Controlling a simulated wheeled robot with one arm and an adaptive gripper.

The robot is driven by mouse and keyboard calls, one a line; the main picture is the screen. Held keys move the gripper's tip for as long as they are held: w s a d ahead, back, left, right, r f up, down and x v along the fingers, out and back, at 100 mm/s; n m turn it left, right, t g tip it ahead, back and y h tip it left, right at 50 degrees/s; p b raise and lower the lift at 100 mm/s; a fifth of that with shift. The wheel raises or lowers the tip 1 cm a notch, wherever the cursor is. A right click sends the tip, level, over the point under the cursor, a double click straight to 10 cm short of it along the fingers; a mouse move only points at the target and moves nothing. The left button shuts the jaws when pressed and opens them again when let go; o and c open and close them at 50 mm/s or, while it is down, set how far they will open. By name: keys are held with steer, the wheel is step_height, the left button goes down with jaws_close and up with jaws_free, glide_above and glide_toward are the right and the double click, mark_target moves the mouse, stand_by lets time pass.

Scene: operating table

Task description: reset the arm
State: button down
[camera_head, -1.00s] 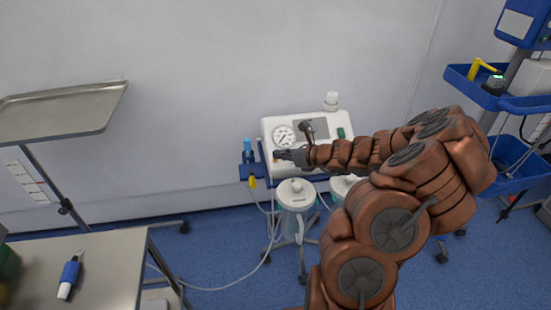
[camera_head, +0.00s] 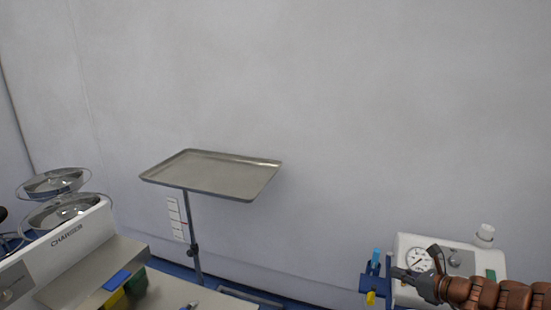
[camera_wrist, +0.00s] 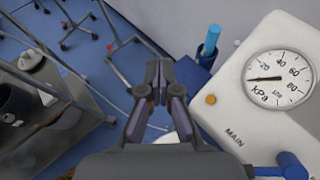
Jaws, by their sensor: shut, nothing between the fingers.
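My gripper (camera_head: 398,273) is at the lower right of the head view, in front of the white machine with a gauge (camera_head: 404,246). In the wrist view my gripper (camera_wrist: 160,68) has its fingertips together, with nothing between them. The machine's front panel (camera_wrist: 226,110) is close on the right there, with its round kPa dial (camera_wrist: 278,78) and an orange button. I cannot tell whether the gripper touches the machine. Most of my arm is cut off by the frame in the head view.
An empty metal tray on a stand (camera_head: 215,174) is left of centre. Blue floor (camera_wrist: 165,20) shows beyond my gripper.

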steer(key=s+a+r+n+g+y+p, duration=0.15)
steer(key=a+r+n, duration=0.3)
steer(key=a, duration=0.45)
steer(key=s+a+r+n+g+y, duration=0.2)
steer(key=s+a+r+n+g, duration=0.15)
steer(key=a+n, duration=0.35)
steer(key=s+a+r+n+g+p, duration=0.2)
steer(key=s+a+r+n+g, duration=0.2)
steer(key=s+a+n, duration=0.45)
steer(key=s+a+n+g+h+p, duration=0.25)
steer(key=s+n+h, duration=0.2)
steer(key=s, duration=0.75)
steer(key=s+d+r+n+g+h, duration=0.2)
steer(key=s+d+n+h, duration=0.3)
steer(key=s, duration=0.6)
steer(key=shift+s+d+r+n+p, duration=0.2)
steer(key=shift+d+r+n+p, duration=0.35)
steer(key=shift+d, duration=0.55)
steer(key=shift+d, duration=0.1)
